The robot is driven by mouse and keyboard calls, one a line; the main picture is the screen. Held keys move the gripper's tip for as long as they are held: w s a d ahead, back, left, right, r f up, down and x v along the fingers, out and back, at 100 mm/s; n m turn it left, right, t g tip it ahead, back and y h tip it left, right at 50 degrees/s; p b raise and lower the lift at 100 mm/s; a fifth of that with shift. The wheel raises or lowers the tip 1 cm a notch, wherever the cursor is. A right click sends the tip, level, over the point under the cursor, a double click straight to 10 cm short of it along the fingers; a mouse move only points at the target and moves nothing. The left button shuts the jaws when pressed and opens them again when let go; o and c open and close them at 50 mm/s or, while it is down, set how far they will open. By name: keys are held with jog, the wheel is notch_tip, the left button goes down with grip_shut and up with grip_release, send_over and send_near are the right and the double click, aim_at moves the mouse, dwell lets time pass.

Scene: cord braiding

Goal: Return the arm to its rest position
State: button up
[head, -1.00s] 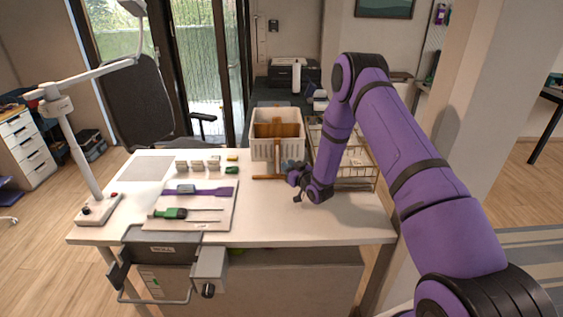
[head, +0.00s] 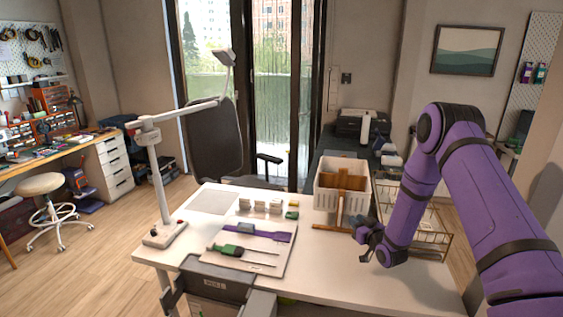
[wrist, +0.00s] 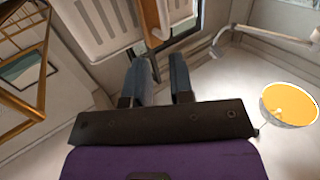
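My purple arm (head: 500,205) reaches in from the right of the head view and bends down over the white table. My gripper (head: 364,240) hangs low over the table's right part, in front of the wooden stand and beside the wire rack. In the wrist view, the two blue-grey fingers of my gripper (wrist: 160,82) stand apart with a gap between them, and I see nothing held. Whether the gripper touches the table is not clear.
A white bin (head: 328,198), a wooden stand (head: 340,212) and a wire rack (head: 432,240) stand close to my gripper. A board (head: 282,264) with a green-handled screwdriver (head: 225,249) lies left. A lamp (head: 163,205) stands at the table's left.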

notch_tip(320, 180, up, 16)
jog(key=g+h, duration=0.2)
jog(key=g, duration=0.1)
jog(key=s+r+m+g+h, duration=0.1)
jog(key=s+r+g+h, duration=0.1)
jog(key=s+r, duration=1)
jog(key=s+a+r+m+g+h, duration=0.1)
jog(key=s+r+g, duration=0.1)
jog(key=s+r, duration=0.45)
jog(key=s+r+m+g, duration=0.15)
jog(key=s+r, duration=0.25)
jog(key=s, duration=0.6)
jog(key=s+a+g, duration=0.2)
jog(key=s+g, duration=0.1)
jog(key=s, duration=1.6)
jog(key=shift+s, duration=0.3)
